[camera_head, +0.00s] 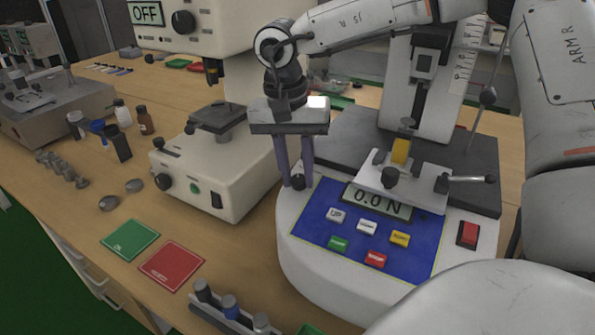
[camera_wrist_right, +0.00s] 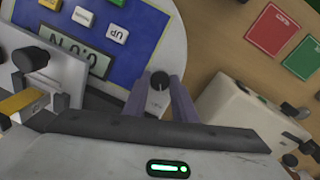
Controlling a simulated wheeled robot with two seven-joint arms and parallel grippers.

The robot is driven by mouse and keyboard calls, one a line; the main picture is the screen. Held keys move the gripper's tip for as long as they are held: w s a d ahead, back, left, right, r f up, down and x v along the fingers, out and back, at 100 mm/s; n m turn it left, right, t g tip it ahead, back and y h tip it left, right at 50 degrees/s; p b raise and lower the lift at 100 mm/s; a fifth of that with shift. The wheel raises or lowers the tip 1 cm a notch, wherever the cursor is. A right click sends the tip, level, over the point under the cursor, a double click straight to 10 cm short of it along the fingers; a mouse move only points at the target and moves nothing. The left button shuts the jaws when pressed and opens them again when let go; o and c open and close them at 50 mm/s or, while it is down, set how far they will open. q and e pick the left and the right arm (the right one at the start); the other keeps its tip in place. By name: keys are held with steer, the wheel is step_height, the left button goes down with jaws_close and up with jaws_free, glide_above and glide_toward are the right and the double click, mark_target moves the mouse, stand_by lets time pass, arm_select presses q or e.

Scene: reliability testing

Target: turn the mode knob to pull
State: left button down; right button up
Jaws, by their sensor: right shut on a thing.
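The test stand (camera_head: 300,235) has a white base with a blue panel, several coloured buttons and a display (camera_head: 377,201) reading 0.0 N. The small black mode knob (camera_head: 298,182) sits at the panel's upper left corner. In the right wrist view the knob (camera_wrist_right: 159,80) shows between the purple fingers. My right gripper (camera_head: 296,180) points down from above, its fingers shut on the knob. The knob's mode labels are too small to read. My left gripper is not in view.
A specimen fixture (camera_head: 400,178) and a red switch (camera_head: 469,234) are on the stand. A second machine (camera_head: 225,175) with an OFF display stands close on the left. Green (camera_head: 130,239) and red (camera_head: 171,265) mats lie on the table. Bottles (camera_head: 146,120) stand farther left.

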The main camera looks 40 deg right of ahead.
mark_target(292, 181)
stand_by(0.4)
steer(key=o, duration=1)
steer(key=shift+o, duration=0.2)
step_height(292, 181, up, 10)
steer(key=a, duration=0.1)
steer(key=shift+w+r, duration=0.15)
steer(key=shift+w, duration=0.1)
steer(key=f, duration=0.7)
steer(key=d+f, duration=0.1)
steer(key=f, duration=0.2)
steer(key=shift+s+f, duration=0.25)
steer(key=shift+r, duration=0.1)
steer(key=shift+r, duration=0.1)
